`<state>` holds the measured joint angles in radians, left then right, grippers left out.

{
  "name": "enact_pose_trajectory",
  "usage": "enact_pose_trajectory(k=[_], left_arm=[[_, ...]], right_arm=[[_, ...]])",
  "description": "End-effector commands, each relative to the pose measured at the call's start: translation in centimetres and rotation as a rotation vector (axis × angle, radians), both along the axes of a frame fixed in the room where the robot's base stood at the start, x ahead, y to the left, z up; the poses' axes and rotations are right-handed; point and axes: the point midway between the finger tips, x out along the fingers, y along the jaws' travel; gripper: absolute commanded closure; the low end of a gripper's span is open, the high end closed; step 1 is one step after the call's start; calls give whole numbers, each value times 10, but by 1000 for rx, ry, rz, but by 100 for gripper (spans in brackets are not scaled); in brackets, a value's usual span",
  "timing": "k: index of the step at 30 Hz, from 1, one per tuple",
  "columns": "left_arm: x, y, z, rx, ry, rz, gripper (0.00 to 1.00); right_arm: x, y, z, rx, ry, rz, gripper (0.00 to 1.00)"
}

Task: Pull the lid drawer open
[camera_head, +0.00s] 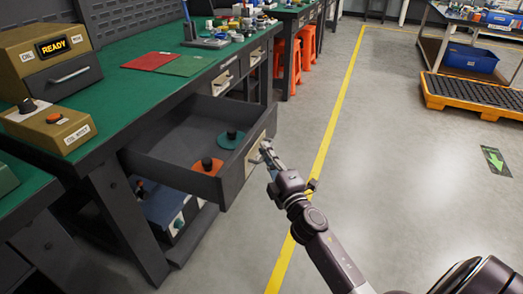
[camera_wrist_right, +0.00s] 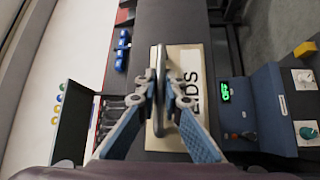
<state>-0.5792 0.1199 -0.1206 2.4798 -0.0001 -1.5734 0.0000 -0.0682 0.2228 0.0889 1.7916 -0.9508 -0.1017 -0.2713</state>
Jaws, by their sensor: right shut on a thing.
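The lid drawer (camera_head: 160,165) is a dark grey drawer under the green-topped bench, and it stands pulled well out. Inside lie an orange lid (camera_head: 207,165) and a teal lid (camera_head: 231,138), each with a dark knob. My right gripper (camera_head: 267,152) is at the drawer's front. In the wrist view its two fingers (camera_wrist_right: 167,92) are shut on the upright metal bar handle (camera_wrist_right: 160,65). The handle is mounted on a cream plate (camera_wrist_right: 192,62) with black letters that read "IDS", the rest covered. My left gripper is not in view.
The bench top (camera_head: 130,95) holds a "READY" machine (camera_head: 45,58), a control box (camera_head: 48,125), and red and green mats (camera_head: 150,61). More drawers (camera_head: 225,82) are farther along the bench. Clear floor and a yellow line (camera_head: 335,110) lie to the right.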

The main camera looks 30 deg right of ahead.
Motion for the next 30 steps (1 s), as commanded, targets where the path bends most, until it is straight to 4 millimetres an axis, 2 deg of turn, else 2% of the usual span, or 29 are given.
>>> enact_pose_trajectory(k=[8,9,13,23,26,30], left_arm=[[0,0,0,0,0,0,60],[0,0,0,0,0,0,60],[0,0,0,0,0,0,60],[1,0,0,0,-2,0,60],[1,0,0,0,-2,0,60],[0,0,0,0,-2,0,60]], right_arm=[[0,1,-2,1,3,2,100],[0,1,-2,1,3,2,88],[0,1,-1,1,2,1,75],[-3,1,-1,1,2,0,75],[-12,3,-3,2,2,1,75],[-37,6,-7,4,4,0,75]])
